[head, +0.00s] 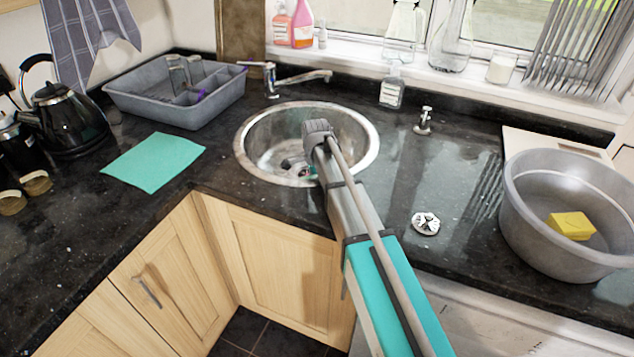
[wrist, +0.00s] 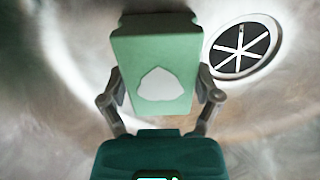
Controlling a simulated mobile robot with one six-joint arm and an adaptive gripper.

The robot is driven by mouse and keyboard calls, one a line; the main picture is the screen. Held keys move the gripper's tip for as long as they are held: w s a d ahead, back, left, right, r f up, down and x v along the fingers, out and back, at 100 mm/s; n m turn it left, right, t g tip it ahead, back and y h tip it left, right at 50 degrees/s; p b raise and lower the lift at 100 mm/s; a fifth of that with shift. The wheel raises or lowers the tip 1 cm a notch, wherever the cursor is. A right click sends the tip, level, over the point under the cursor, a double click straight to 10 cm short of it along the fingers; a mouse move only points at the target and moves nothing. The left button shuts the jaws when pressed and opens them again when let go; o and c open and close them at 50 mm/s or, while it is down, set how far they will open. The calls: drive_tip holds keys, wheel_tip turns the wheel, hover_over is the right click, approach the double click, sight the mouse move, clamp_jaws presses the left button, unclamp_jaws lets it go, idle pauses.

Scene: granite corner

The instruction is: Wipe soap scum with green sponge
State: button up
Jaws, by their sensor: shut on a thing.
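The round steel sink (head: 370,150) is set in the dark counter. My arm reaches down into it, and my gripper (head: 297,165) is low inside, partly hidden by my own arm. In the wrist view, my gripper (wrist: 157,88) is shut on the green sponge (wrist: 155,45), with one finger at each side. A pale, whitish patch shows on the sponge's near face. The sponge is over the sink's floor, left of the drain (wrist: 243,47). I cannot tell whether it touches the steel. Cloudy whitish smears show on the steel around it; I cannot separate soap scum from glare.
A tap (head: 285,78) stands behind the sink. A grey dish tub (head: 140,105) and a teal cloth (head: 153,162) lie left. A drain strainer (head: 426,223) and a grey basin (head: 520,215) holding a yellow sponge (head: 571,226) are right. A soap bottle (head: 391,92) stands behind.

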drive_tip(key=shift+r, duration=0.15)
drive_tip(key=shift+r+p, duration=2.9)
drive_tip(key=shift+p, duration=0.1)
drive_tip(key=shift+r+p, duration=1.5)
